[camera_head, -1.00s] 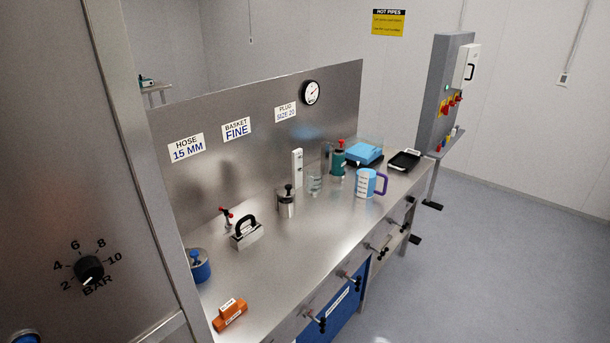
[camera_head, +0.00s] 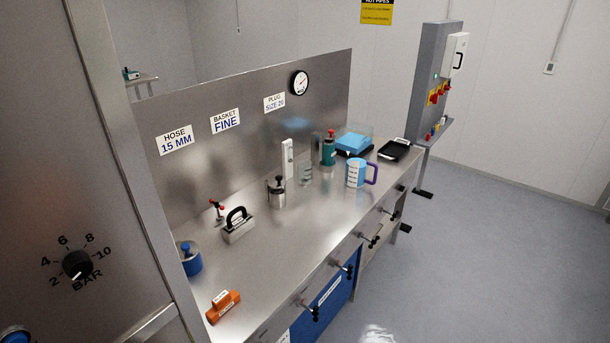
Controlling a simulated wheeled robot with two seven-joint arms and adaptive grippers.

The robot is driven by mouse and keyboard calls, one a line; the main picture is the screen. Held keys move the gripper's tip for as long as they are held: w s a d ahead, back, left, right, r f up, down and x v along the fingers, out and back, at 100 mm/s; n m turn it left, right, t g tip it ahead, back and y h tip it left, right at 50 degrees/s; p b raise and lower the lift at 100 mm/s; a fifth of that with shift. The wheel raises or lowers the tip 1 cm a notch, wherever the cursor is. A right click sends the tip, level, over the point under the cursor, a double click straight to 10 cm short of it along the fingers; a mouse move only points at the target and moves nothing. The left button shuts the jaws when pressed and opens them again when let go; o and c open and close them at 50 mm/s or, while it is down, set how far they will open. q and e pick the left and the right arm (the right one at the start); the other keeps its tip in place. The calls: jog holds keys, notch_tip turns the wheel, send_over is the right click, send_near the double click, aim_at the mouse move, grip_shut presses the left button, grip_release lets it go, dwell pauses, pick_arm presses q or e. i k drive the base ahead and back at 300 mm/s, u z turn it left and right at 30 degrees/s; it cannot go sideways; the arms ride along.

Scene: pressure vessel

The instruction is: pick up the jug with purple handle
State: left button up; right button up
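The jug (camera_head: 355,174) is light blue with a white marked scale panel and a purple handle (camera_head: 372,173) on its right side. It stands upright on the steel bench, towards the far right end and near the front edge. Neither of my grippers shows in the head view, and nothing touches the jug.
The steel bench (camera_head: 285,235) holds a glass beaker (camera_head: 305,173), a green bottle (camera_head: 328,152), a blue-topped scale (camera_head: 354,141), a black tray (camera_head: 395,150), a steel canister (camera_head: 276,191) and an orange block (camera_head: 222,306). Valve handles jut from its front. Floor (camera_head: 480,230) at right is clear.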

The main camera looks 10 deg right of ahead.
aim_at(357, 162)
jog(key=z, duration=0.05)
jog(key=k, duration=0.5)
jog(key=z, duration=0.85)
jog(key=i, duration=1.85)
jog(key=u, duration=0.65)
